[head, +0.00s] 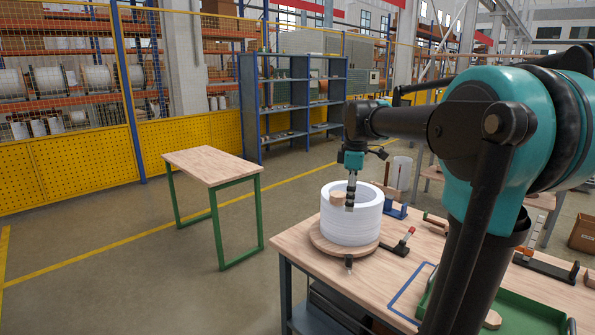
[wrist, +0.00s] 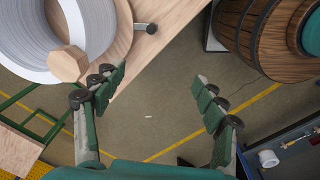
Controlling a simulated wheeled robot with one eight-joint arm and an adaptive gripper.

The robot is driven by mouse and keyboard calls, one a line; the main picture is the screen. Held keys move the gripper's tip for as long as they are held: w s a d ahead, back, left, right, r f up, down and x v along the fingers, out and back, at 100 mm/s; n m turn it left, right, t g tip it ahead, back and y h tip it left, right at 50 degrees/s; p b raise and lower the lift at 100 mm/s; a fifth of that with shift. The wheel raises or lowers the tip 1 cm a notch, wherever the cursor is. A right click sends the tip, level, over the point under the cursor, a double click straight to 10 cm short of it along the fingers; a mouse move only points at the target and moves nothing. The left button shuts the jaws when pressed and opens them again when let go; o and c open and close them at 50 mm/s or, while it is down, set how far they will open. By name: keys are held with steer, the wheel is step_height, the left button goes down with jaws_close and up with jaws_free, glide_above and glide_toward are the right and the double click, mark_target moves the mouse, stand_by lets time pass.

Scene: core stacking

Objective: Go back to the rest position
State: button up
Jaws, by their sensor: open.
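My gripper (head: 350,196) hangs at the end of my arm, fingers down, in front of the white spool (head: 352,222) in the head view. In the wrist view my gripper (wrist: 158,90) has its fingers spread wide, with only floor showing between them. The white spool (wrist: 75,25) shows at the upper left there. A small light wooden block (head: 337,198) is at the spool's top, next to the fingers. The block also shows in the wrist view (wrist: 67,63), left of the left finger. The spool stands on a round wooden board (head: 318,240).
The spool's workbench (head: 290,241) also holds a red-handled tool (head: 405,243) and a green tray (head: 520,312). A bare green-legged table (head: 207,163) stands left, with open floor around it. The wrist view shows a wooden barrel-like drum (wrist: 260,40) at upper right.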

steer(key=s+d+f+m+t, duration=0.3)
steer(key=s+f+m, duration=1.1)
steer(key=s+f, duration=0.6)
step_height(320, 180, down, 4)
steer(key=shift+r+m, duration=0.1)
steer(key=shift+m, duration=0.2)
steer(key=shift+d, duration=0.1)
